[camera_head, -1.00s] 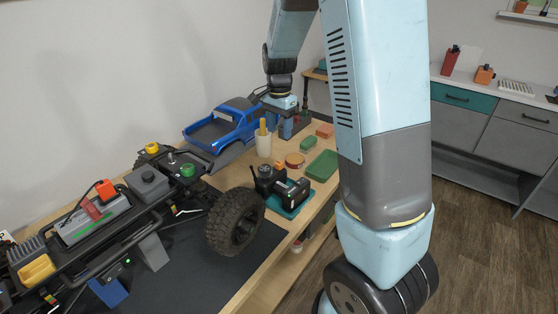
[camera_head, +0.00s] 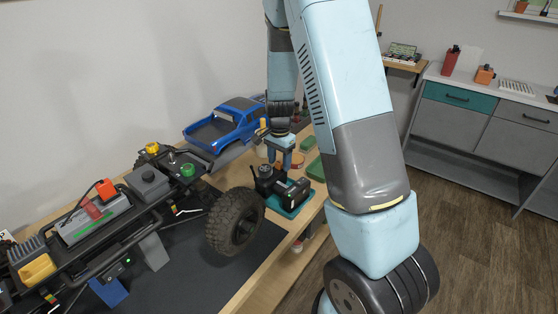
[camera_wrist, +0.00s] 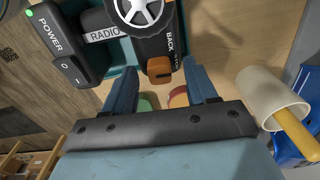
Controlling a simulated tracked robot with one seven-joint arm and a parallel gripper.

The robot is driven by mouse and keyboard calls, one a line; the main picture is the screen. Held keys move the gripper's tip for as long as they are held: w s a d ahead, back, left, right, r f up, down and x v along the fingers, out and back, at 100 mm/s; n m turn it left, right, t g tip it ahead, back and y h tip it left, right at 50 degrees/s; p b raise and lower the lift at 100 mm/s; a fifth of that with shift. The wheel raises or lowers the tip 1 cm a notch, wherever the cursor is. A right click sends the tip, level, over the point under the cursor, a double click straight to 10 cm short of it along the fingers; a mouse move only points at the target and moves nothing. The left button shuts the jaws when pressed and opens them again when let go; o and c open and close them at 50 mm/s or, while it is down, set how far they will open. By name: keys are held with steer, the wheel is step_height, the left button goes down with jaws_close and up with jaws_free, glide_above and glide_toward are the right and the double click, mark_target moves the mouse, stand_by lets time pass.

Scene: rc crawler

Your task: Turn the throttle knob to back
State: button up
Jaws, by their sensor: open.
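The throttle knob (camera_wrist: 159,69) is a small orange knob with a dark slot, at the end of the black radio controller (camera_wrist: 158,45) in the wrist view. The word BACK is printed beside its right side; other lettering there is too small to read. My gripper (camera_wrist: 160,66) is open, with one blue finger on each side of the knob and gaps between. I cannot tell whether the fingers reach its height. In the head view, my gripper (camera_head: 280,160) hangs over the far end of the radio controller (camera_head: 285,190) and hides the knob.
The crawler chassis (camera_head: 100,212) and blue truck body (camera_head: 228,122) are to the left.

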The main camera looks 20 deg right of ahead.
steer(key=shift+c, duration=0.5)
steer(key=c, duration=0.9)
steer(key=shift+a, duration=0.15)
jaws_close()
